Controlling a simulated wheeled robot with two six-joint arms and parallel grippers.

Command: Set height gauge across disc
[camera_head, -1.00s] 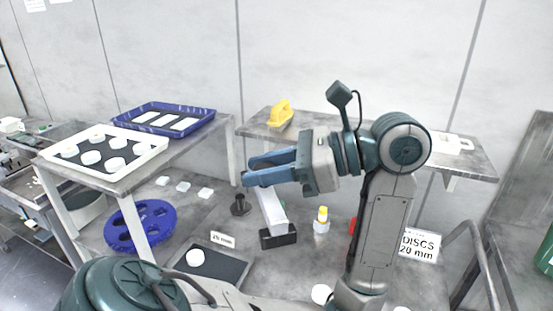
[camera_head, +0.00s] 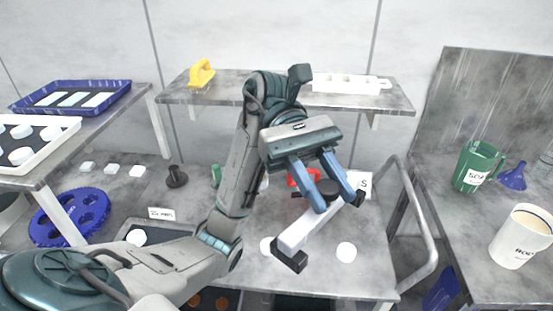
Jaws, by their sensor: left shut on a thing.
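My left gripper (camera_head: 334,202) is shut on the height gauge, a white bar (camera_head: 308,229) with a black block at each end. A dark round part of the gauge sits between the fingers. The bar slants from lower left to upper right, apparently above the bench; I cannot tell the exact gap. One white disc (camera_head: 346,252) lies right of the bar and another disc (camera_head: 267,246) left of it. A further disc (camera_head: 137,237) lies on a dark plate beside a small label (camera_head: 161,213), at the left. My right gripper is not in view.
A raised shelf (camera_head: 395,100) with a yellow-handled tool (camera_head: 201,73) runs behind. The discs' sign (camera_head: 364,181) is partly hidden by the gripper. A black spool-shaped piece (camera_head: 176,177) stands at left.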

